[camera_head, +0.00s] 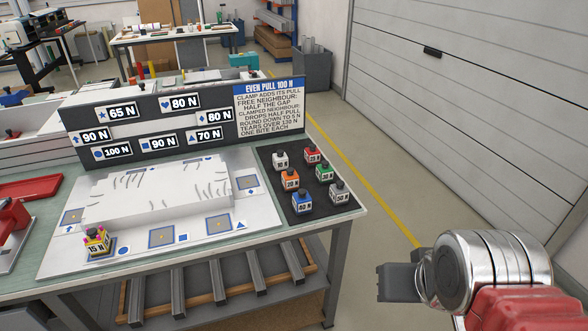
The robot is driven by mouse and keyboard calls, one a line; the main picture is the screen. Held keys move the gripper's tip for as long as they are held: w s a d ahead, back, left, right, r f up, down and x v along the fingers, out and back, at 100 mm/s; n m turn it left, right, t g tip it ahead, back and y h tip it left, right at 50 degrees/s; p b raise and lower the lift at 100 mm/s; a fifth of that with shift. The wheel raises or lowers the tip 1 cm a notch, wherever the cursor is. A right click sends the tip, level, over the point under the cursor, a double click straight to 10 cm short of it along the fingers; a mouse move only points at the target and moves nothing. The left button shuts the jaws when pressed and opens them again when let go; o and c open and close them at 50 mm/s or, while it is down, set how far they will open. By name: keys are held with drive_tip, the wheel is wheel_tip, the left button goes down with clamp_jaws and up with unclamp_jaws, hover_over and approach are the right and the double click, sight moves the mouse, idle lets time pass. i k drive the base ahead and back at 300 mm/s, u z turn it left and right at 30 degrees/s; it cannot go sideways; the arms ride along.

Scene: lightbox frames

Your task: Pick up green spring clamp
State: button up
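The green spring clamp (327,170) stands upright on the black mat (268,158) at the right end of the workbench, with a white number label on its front. The red clamp (312,154) is just behind it to the left, the orange clamp (290,179) is to its left and the dark clamp (340,192) is in front of it to the right. My gripper (392,283) is at the lower right, beyond the bench's right edge and well apart from the clamps. Its dark fingers show side-on, and the gap between them cannot be made out.
A white clamp (281,160) and a blue clamp (302,202) share the mat. A yellow and pink clamp (97,241) stands on the pale plate (190,243) at left. A label board (165,128) rises behind. Floor right of the bench is clear up to the shutter door (470,100).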

sight(325, 175)
drive_tip(key=u, duration=0.35)
drive_tip(key=i, duration=0.5)
drive_tip(key=u, duration=0.7)
drive_tip(key=i, duration=0.5)
drive_tip(key=u, duration=0.25)
